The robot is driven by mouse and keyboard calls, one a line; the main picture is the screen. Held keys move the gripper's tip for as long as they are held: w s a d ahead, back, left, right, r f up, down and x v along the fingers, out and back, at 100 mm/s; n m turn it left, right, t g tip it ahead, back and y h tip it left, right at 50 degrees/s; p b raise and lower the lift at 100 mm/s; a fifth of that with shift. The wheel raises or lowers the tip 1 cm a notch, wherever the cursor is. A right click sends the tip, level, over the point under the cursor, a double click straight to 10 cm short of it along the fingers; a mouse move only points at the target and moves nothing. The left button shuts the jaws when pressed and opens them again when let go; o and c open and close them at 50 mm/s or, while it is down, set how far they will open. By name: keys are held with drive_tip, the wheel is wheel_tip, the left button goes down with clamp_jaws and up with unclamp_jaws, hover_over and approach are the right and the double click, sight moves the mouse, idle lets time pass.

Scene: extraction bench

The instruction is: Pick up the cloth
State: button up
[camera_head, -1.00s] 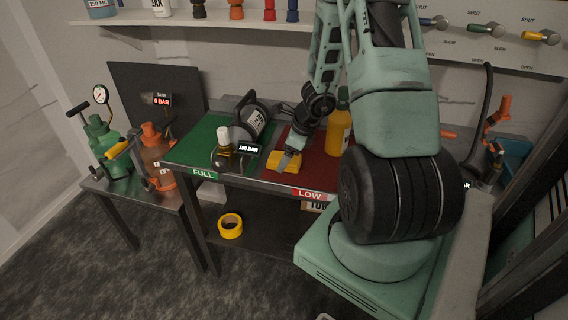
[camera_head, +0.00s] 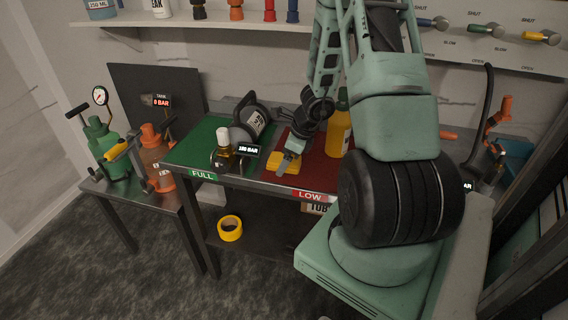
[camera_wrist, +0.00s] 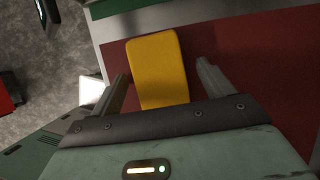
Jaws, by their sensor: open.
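The cloth is a folded yellow pad (camera_head: 288,165) lying on the red mat near the front edge of the bench. In the wrist view the yellow cloth (camera_wrist: 158,68) lies between my two open fingers, with a gap on each side. My gripper (camera_head: 291,158) is open over the cloth and partly hides it in the head view. In the wrist view my gripper (camera_wrist: 160,82) has nothing shut between its fingers. I cannot tell the exact height of the fingertips above the mat.
The red mat (camera_head: 325,170) carries a yellow bottle (camera_head: 339,130) behind my gripper. A yellow tape roll (camera_head: 230,228) lies on the lower shelf.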

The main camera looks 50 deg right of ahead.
drive_tip(key=shift+c, duration=0.3)
drive_tip(key=c, duration=1)
drive_tip(key=shift+r, duration=0.15)
wheel_tip(320, 180, up, 18)
drive_tip(key=p, duration=0.7)
drive_tip(key=shift+r+p, duration=0.1)
drive_tip(key=shift+p, duration=0.2)
